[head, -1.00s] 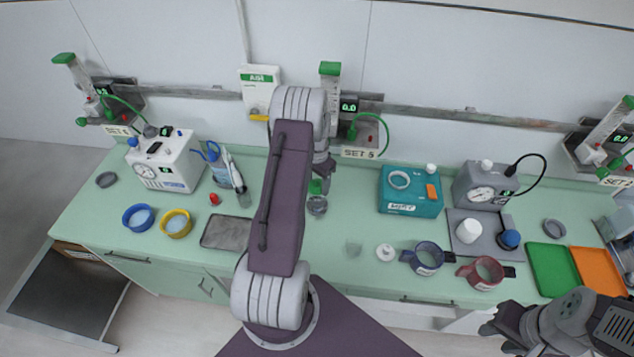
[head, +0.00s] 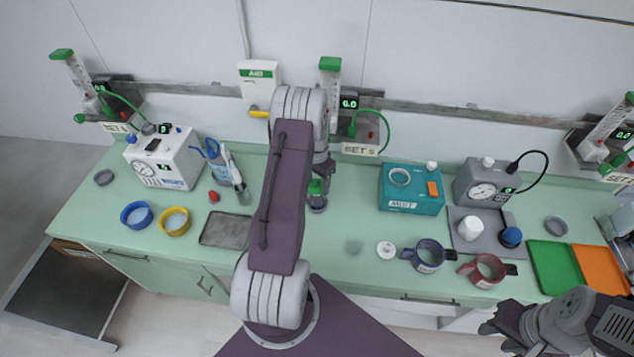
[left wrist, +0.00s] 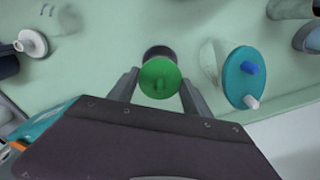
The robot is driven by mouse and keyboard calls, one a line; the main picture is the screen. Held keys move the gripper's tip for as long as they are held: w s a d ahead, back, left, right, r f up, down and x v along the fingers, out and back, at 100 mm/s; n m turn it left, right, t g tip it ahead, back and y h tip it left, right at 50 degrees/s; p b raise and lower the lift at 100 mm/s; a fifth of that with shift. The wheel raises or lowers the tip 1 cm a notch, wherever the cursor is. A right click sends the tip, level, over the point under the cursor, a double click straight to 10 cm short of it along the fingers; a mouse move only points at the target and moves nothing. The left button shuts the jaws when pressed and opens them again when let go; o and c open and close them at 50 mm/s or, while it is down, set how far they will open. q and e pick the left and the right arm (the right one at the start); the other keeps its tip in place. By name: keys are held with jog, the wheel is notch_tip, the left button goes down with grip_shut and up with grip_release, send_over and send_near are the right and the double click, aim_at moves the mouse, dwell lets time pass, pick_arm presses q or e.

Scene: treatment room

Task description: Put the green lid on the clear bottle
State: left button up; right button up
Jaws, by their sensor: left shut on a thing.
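My left gripper (left wrist: 160,92) is shut on the green lid (left wrist: 160,78), with one finger on each side of it. The lid is round and faces the wrist camera. In the head view the green lid (head: 315,187) shows below the end of my left arm, over the bench. A dark grey round thing (left wrist: 158,52) shows just beyond the lid; I cannot tell whether they touch. A small clear vessel (head: 354,247), probably the clear bottle, stands apart, right of the lid; it also shows faintly in the wrist view (left wrist: 66,20). My right gripper (head: 495,337) looks open and empty.
A white cap (head: 386,250) and two handled cups stand to the right. A teal box (head: 411,205) is behind them. A canister with a teal top (left wrist: 243,78) stands near the lid. A grey tray (head: 224,232) lies left of my arm.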

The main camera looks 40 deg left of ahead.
aim_at(317, 181)
pick_arm(q)
jog(key=shift+f, duration=0.3)
dwell(0.4)
jog(key=o, duration=1.4)
jog(key=shift+r+p, duration=2.55)
jog(key=shift+r, duration=1.05)
jog(key=shift+f, duration=0.1)
